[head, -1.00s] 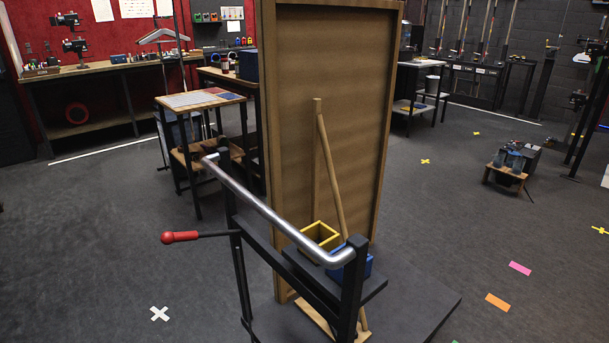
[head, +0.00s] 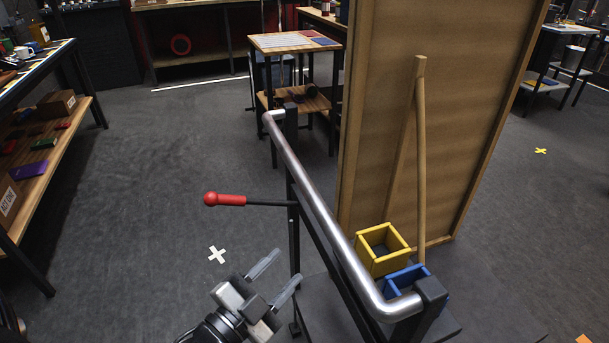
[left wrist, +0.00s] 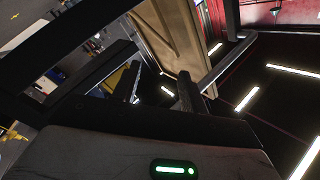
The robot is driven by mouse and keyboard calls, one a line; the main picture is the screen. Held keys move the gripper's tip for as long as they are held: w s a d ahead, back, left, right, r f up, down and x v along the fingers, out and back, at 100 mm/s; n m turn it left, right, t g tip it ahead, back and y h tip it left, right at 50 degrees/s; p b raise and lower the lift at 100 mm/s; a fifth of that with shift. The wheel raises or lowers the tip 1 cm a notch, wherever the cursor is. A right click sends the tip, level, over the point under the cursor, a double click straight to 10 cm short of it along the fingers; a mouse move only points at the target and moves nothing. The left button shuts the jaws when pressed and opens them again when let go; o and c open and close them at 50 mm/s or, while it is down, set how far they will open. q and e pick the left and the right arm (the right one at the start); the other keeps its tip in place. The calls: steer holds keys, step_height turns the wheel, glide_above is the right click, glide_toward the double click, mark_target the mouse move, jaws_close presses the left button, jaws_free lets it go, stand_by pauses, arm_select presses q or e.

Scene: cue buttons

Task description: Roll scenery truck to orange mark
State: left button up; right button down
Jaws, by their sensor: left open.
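The scenery truck shows in the head view as a dark wheeled base with a tall brown flat (head: 400,120) standing on it and a silver push bar (head: 325,215) on a black frame. A red-knobbed lever (head: 225,199) sticks out to the left of the frame. My left gripper (head: 277,277) is open and empty, left of the push bar and below the lever, apart from both. The left wrist view shows its two dark fingers (left wrist: 158,88) with the brown flat (left wrist: 172,35) beyond. The orange mark (head: 584,339) just shows at the bottom right corner. My right gripper is not in view.
A yellow box (head: 382,250) and a blue box (head: 405,281) sit on the truck's shelf. A shelf unit (head: 40,165) stands at the left. A small table (head: 290,42) stands behind the truck. A white cross (head: 217,255) lies on open floor.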

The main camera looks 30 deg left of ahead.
mark_target(304, 171)
arm_select(q)
steer(key=s+a+r+m+t+h+b, duration=0.1)
steer(key=a+r+m+t+h, duration=0.25)
steer(key=r+m+t, duration=0.35)
steer(key=w+r, duration=0.2)
steer(key=w, duration=0.2)
steer(key=w+d+r+g+p, duration=0.1)
steer(key=w+r, duration=0.1)
steer(key=w, duration=0.2)
steer(key=w+d+r+m+g+p, duration=0.1)
steer(key=w+r, duration=0.1)
steer(key=w, duration=0.2)
steer(key=shift+d+r+y, duration=0.25)
steer(key=shift+r, duration=0.15)
steer(key=shift+w+d+r, duration=0.1)
steer(key=shift+w+r, duration=0.1)
steer(key=shift+w, duration=0.25)
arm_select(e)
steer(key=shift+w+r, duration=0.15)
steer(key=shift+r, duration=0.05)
arm_select(q)
jaws_close()
